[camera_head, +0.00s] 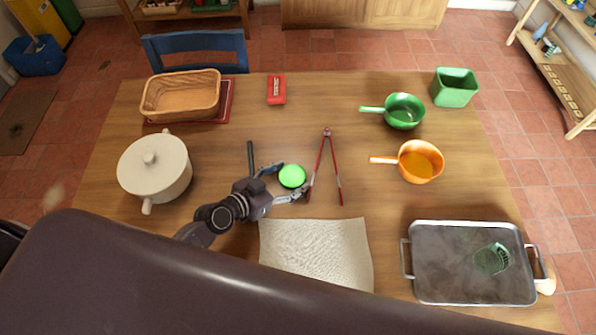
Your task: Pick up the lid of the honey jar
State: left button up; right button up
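A bright green round lid (292,176) shows near the middle of the wooden table, seen from above. It looks like the honey jar's lid; any jar under it is hidden from this angle. My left gripper (293,181) reaches in from the lower left. Its two fingers are spread, one at the lid's upper left side and one at its lower side. The lid lies at the fingertips; I cannot tell whether the fingers touch it. My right gripper is not in view.
Red-handled tongs (321,168) lie just right of the lid. A cream cloth (316,252) lies below. A white pot (155,168) stands left, a basket (181,96) behind it. Green (404,111) and orange (420,162) pans and a metal tray (450,282) are on the right.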

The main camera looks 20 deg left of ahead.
pick_arm(q)
jog(key=shift+s+a+r, duration=0.1)
jog(key=shift+s+a, duration=0.1)
jog(key=shift+s, duration=0.15)
jog(key=shift+c, duration=0.7)
jog(key=shift+s+a, duration=0.15)
jog(key=shift+c, duration=2)
jog(key=shift+w, duration=0.2)
jog(key=shift+c, duration=0.2)
jog(key=shift+d, duration=0.2)
jog(key=shift+c, duration=0.2)
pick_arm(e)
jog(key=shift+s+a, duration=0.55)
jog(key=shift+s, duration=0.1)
pick_arm(q)
jog(key=shift+r, duration=0.1)
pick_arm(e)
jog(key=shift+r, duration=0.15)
